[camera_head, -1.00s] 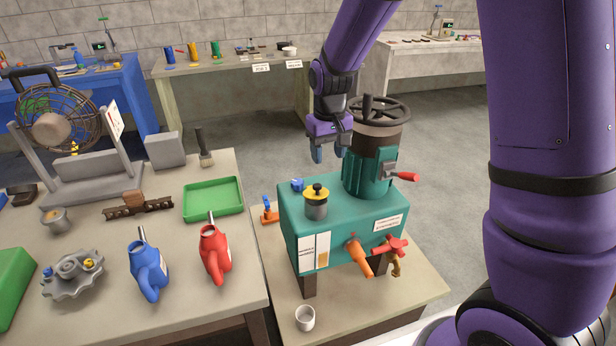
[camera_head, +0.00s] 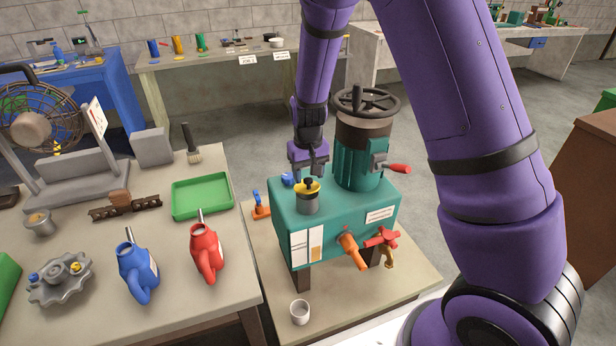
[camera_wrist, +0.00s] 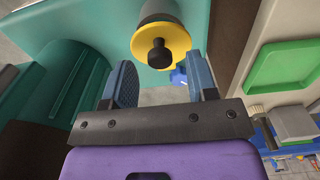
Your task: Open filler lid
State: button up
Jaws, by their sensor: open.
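The filler lid (camera_head: 307,188) is a yellow disc with a black knob, sitting on a grey filler neck (camera_head: 309,204) on top of the teal machine (camera_head: 290,230). My gripper (camera_head: 308,172) is just behind and above the lid in the head view, its fingers partly hidden there. In the wrist view the lid (camera_wrist: 160,47) lies ahead of my open gripper (camera_wrist: 162,82), roughly between the lines of the two blue fingers. The black knob (camera_wrist: 158,52) faces the camera. Nothing is held between the fingers.
A teal motor with a black handwheel (camera_head: 364,102) rises right behind the lid. An orange spout (camera_head: 352,251) and red tap (camera_head: 381,238) stick out in front. A white cup (camera_head: 299,311) stands below. Red (camera_head: 207,253) and blue (camera_head: 137,272) cans and a green tray (camera_head: 202,196) are left.

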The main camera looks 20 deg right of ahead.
jog(key=shift+f, duration=0.75)
jog(key=shift+c, duration=0.5)
grip_shut()
